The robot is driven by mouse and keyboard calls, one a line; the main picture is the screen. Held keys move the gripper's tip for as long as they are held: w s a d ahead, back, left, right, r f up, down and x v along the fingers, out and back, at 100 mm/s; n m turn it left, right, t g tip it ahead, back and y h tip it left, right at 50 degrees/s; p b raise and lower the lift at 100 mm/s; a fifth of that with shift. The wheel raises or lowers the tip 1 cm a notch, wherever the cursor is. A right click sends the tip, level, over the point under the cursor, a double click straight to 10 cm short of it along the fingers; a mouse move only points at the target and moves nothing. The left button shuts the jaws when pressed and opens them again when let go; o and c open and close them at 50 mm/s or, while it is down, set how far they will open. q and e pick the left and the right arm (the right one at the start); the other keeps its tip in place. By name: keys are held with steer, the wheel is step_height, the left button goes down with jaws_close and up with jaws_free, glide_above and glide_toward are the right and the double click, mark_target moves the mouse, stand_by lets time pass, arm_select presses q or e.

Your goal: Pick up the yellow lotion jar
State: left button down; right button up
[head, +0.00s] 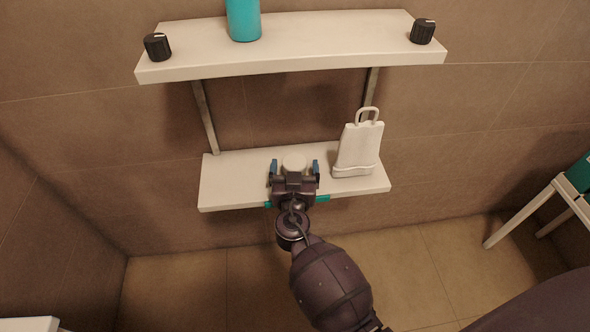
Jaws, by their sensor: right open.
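A small pale cream, round-topped jar (293,161) stands on the lower white shelf (232,180). It looks more cream than yellow here, and its lower part is hidden behind my gripper. My right gripper (294,169) reaches in from below over the shelf's front edge. It is open, with one blue-tipped finger on each side of the jar. I cannot tell whether either finger touches it. My left gripper is not in view.
A white bag-shaped object with a handle (358,147) stands right of the jar. An upper white shelf (300,45) overhangs behind, holding a teal bottle (243,18) and two dark knobbed items (157,46) (423,31). The lower shelf's left part is clear.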

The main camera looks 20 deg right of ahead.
steer(key=c, duration=1)
